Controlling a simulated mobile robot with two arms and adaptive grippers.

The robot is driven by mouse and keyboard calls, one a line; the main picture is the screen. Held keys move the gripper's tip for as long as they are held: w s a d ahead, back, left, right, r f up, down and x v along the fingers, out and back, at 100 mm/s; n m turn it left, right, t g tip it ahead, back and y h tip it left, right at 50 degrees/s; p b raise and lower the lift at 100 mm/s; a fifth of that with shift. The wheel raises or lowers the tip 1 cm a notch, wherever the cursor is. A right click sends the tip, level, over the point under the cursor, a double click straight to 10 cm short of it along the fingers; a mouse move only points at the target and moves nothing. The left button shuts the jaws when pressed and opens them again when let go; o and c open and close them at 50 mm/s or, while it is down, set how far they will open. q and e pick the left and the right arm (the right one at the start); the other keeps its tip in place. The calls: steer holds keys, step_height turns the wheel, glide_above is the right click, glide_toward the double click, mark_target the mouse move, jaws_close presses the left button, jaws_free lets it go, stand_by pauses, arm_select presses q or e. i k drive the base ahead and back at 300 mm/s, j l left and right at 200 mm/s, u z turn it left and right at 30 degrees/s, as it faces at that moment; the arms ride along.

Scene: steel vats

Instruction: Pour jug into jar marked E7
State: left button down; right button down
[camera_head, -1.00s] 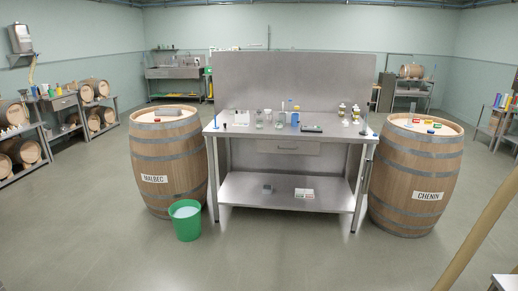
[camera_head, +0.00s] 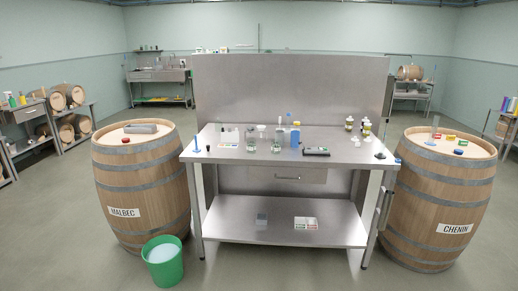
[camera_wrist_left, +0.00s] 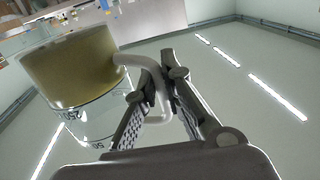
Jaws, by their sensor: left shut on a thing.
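The clear jug (camera_wrist_left: 75,70) with yellowish liquid and printed volume marks fills the left of the left wrist view. My left gripper (camera_wrist_left: 155,88) is shut on its pale handle (camera_wrist_left: 161,100). Neither gripper shows in the head view. In the head view, small jars (camera_head: 349,124) with dark contents stand at the right rear of the steel table (camera_head: 225,152). Clear glass vessels (camera_head: 277,144) stand near the table's middle. No E7 mark is legible, so I cannot tell which jar bears it.
The Malbec barrel (camera_head: 140,185) stands left of the table and the Chenin barrel (camera_head: 440,195) right. A green bucket (camera_head: 163,265) is on the floor at front left. A blue bottle (camera_head: 295,136) and a dark flat device (camera_head: 316,151) are on the table.

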mark_target(276, 144)
steer(key=i+z, duration=0.1)
steer(key=i, duration=0.35)
steer(key=i+j+z, duration=0.1)
steer(key=i, duration=0.3)
steer(key=i+j, duration=0.1)
steer(key=i, duration=0.45)
steer(key=i+j, duration=0.15)
steer(key=i, duration=0.4)
steer(key=i+j, duration=0.1)
steer(key=i, duration=0.45)
steer(key=i+j, duration=0.15)
steer(key=i, duration=0.4)
steer(key=i+l, duration=0.5)
